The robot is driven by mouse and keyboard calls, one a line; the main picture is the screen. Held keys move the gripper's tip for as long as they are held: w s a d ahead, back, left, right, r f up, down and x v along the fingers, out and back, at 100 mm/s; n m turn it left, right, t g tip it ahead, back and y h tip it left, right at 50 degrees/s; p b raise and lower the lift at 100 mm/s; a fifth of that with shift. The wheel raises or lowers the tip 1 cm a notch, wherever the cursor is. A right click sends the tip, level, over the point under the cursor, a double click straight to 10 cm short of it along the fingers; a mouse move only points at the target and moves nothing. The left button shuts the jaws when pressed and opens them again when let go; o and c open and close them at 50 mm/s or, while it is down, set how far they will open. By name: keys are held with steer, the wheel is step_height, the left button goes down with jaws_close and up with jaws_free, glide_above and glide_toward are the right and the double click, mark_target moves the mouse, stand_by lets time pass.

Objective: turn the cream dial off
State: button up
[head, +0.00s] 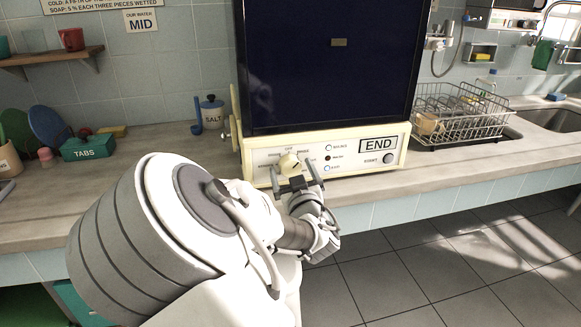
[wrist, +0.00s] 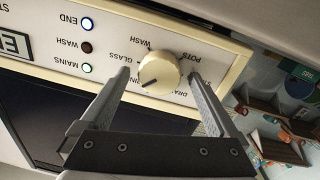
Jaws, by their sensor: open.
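The cream dial (head: 289,163) is on the cream front panel (head: 237,166) of a machine with a dark blue door. In the wrist view, where the panel's lettering is upside down, the dial (wrist: 162,68) has a dark mark pointing to the lower left. WASH, GLASS and POTS are printed around it; other labels are partly hidden. My gripper (head: 294,174) is open at the panel, just below the dial. In the wrist view my gripper (wrist: 158,76) has one finger on each side of the dial, with gaps showing; contact is not visible.
The panel's display (head: 378,145) reads END; a grey button (head: 389,158) is beside it. In the wrist view the END lamp (wrist: 86,23) and MAINS lamp (wrist: 87,68) are lit; the WASH lamp is dark. A dish rack (head: 460,112) stands right, a SALT jar (head: 212,113) left.

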stand_by(0.3)
steer(key=c, duration=1.4)
steer(key=shift+o, duration=0.2)
steer(key=n, duration=0.4)
steer(key=shift+n+p, duration=0.3)
steer(key=shift+p, duration=0.1)
steer(key=shift+n, duration=2.1)
steer(key=shift+p, duration=0.3)
